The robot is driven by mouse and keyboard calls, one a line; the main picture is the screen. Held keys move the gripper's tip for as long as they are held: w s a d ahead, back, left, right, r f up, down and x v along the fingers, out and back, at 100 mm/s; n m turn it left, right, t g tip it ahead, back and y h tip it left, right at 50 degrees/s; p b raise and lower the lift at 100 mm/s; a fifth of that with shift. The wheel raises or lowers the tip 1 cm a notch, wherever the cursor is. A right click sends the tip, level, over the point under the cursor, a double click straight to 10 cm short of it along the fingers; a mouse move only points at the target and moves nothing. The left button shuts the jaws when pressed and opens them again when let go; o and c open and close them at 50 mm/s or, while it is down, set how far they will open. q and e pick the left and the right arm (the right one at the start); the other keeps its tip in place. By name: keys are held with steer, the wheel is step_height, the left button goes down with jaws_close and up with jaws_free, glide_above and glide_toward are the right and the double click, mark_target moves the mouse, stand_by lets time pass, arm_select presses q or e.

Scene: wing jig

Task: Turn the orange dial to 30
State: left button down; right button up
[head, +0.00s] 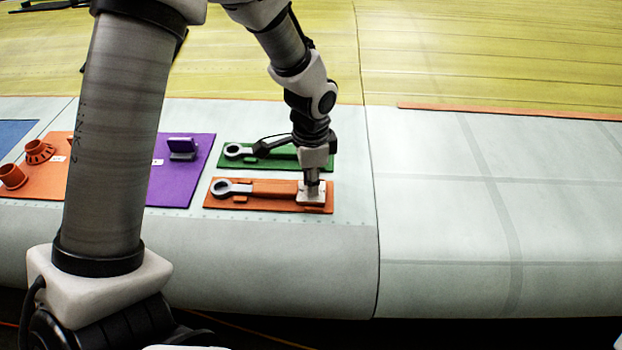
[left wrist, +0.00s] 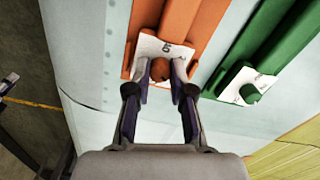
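An orange wrench-shaped tool (head: 270,189) with a grey ring end lies on an orange plate on the wing. At its right end is a white scale plate (left wrist: 147,50) with a mostly unreadable printed mark. The orange dial (left wrist: 160,70) is a small round knob on that scale plate. My left gripper (head: 313,192) points down over this end and hides the dial in the head view. In the left wrist view its fingertips (left wrist: 163,72) stand on either side of the dial, very close to it. Whether they press on it is unclear. My right gripper is not in view.
To the left are a purple panel (head: 176,190) and an orange panel with a ribbed knob (head: 38,152). The wing surface to the right (head: 450,210) is clear.

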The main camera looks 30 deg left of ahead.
arm_select(q)
steer(key=shift+n, duration=0.4)
steer(key=n, duration=0.5)
steer(key=shift+w, duration=0.1)
steer(key=n, duration=0.6)
stand_by(0.5)
steer(key=c, duration=1.2)
jaws_free()
steer(key=shift+o, duration=1)
steer(key=shift+w+f, duration=0.1)
steer(key=shift+w, duration=0.05)
